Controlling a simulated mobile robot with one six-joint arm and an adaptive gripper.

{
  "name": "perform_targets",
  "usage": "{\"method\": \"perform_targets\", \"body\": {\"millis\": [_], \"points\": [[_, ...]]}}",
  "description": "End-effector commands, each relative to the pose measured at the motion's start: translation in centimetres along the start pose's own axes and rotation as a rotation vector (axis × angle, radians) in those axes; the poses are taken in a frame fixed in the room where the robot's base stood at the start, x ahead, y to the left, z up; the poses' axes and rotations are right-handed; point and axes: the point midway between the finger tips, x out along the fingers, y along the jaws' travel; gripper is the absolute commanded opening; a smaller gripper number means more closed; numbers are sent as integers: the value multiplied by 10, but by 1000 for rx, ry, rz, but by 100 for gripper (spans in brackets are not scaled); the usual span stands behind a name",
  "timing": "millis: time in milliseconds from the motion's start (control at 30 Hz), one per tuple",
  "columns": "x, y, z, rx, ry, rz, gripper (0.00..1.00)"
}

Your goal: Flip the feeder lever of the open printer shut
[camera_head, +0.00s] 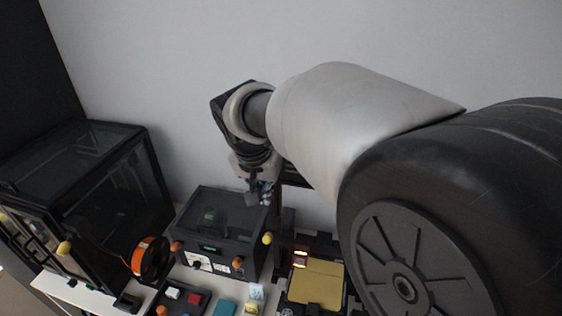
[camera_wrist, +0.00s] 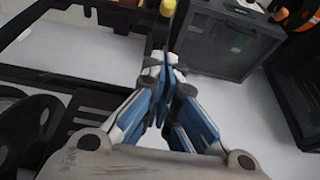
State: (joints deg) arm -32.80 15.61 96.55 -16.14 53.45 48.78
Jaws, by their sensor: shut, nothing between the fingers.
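The open printer with a gold bed (camera_head: 317,281) stands at the lower middle right, partly hidden by my arm. A yellow knob (camera_head: 267,238) shows between it and the dark enclosed printer; I cannot tell whether it is the feeder lever's end. A yellow knob on a short shaft also shows at the top of the wrist view (camera_wrist: 167,7), beyond the fingertips. My gripper (camera_head: 262,194) is shut and empty, above the back right of the enclosed printer. In the wrist view its fingers (camera_wrist: 163,58) meet in the middle. No contact with the knob is clear.
The enclosed printer (camera_head: 221,223) stands left of the open one. An orange spool (camera_head: 151,259) and a large dark enclosure (camera_head: 88,190) are farther left. Small trays (camera_head: 182,299) lie in front. A dark frame post (camera_head: 286,232) rises close to my gripper.

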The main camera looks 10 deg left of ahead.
Motion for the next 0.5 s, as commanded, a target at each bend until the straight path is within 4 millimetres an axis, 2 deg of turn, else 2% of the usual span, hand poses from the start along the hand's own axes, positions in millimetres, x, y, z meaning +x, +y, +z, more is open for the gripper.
{"method": "perform_targets", "body": {"millis": [467,500], "points": [[96,2,1,0,-5,4,0],[100,1,7,-1,-4,3,0]]}}
